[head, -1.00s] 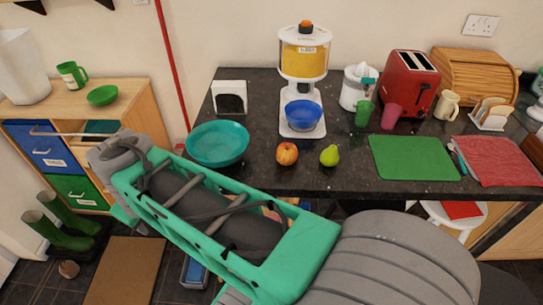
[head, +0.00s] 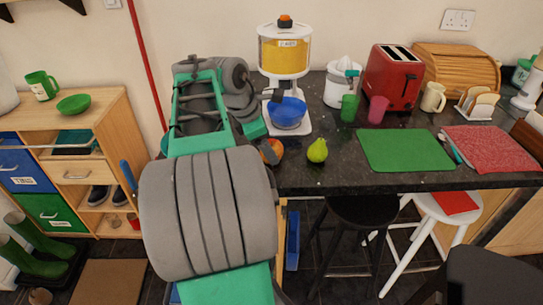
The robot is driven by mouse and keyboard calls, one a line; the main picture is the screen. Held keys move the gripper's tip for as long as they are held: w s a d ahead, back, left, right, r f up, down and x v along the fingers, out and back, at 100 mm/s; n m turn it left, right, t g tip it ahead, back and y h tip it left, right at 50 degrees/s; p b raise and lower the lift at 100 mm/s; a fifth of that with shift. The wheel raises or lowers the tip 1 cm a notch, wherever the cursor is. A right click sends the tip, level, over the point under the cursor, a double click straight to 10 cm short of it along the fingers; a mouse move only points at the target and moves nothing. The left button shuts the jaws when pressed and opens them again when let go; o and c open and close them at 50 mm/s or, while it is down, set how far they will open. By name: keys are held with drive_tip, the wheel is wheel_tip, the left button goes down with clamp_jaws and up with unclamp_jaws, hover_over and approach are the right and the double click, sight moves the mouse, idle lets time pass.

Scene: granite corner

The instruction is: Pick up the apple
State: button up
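The apple (head: 276,148), red and yellow, sits on the dark granite worktop (head: 345,178) near its front edge, in front of the blender-like dispenser. Its left side is hidden by a dark finger of my gripper. My gripper (head: 274,124) reaches over the worktop from the left, with its two dark fingers spread apart. One finger shows in front of the blue bowl and the other overlaps the apple. Nothing shows held between them. Whether the near finger touches the apple cannot be told.
A green pear (head: 317,150) stands just right of the apple. The dispenser (head: 285,50) with a blue bowl (head: 287,112) stands behind. Green and pink cups (head: 378,109), a red toaster (head: 393,77) and a green mat (head: 405,150) lie further right. Stools stand below the worktop.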

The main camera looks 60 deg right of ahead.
drive_tip(key=shift+x, duration=1.15)
drive_tip(key=shift+c, duration=0.5)
drive_tip(key=c, duration=1.4)
drive_tip(key=shift+c, duration=0.2)
